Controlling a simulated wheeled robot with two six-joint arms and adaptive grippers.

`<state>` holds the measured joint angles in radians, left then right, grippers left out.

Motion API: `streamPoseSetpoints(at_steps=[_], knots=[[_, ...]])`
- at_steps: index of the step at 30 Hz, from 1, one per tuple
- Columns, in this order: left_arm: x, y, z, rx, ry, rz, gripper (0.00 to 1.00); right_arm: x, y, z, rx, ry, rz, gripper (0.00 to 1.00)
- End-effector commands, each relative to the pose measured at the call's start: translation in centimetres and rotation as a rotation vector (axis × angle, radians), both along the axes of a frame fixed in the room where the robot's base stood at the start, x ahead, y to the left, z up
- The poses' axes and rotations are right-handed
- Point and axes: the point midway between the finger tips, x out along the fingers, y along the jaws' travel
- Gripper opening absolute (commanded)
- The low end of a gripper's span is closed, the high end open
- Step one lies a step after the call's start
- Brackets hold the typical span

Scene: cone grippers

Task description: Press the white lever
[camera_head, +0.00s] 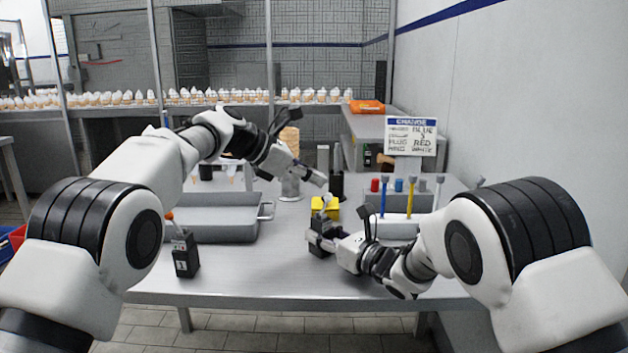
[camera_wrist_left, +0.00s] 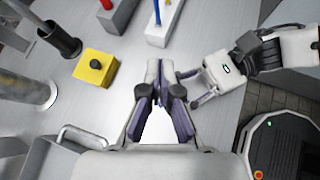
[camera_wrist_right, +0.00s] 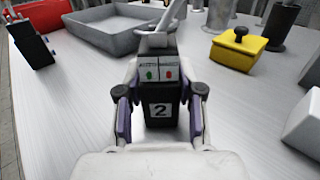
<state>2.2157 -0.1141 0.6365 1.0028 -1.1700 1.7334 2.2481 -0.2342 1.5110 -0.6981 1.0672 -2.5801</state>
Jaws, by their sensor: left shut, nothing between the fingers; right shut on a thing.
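The white lever (camera_wrist_right: 157,32) sticks up from a black box (camera_wrist_right: 160,110) marked 2, with a green and a red mark on its face. In the head view the lever (camera_head: 327,200) tops the box (camera_head: 320,232). My right gripper (camera_wrist_right: 160,112) is shut on the sides of this box, which stands upright. My left gripper (camera_head: 320,180) is shut and empty, just above and close to the lever; I cannot tell whether they touch. In the left wrist view the left fingers (camera_wrist_left: 165,75) are together, and the lever is hidden.
A yellow box (camera_wrist_left: 96,67) with a black knob stands close behind. A black box (camera_head: 185,255) marked 1, with an orange-tipped lever, stands left near a grey tray (camera_head: 215,232). Blue and yellow rods (camera_head: 410,200) stand right. The table's front middle is clear.

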Motion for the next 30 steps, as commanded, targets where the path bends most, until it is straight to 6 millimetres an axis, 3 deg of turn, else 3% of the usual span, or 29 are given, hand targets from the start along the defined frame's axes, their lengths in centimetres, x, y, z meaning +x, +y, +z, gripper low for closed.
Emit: streamPoseSetpoints(at_steps=[8,21,30], knots=[[-0.3,1.0,0.7,-0.001,-0.001,0.002,0.0,0.0,0.0,0.0,0.001,-0.001,0.0,0.0],[-3.3,8.2,5.7,-0.001,-0.001,0.001,0.0,0.0,0.0,0.0,0.001,-0.001,0.0,0.0],[-3.9,9.3,6.5,0.0,0.001,0.0,0.0,0.0,0.0,0.0,0.001,-0.001,0.0,0.0]])
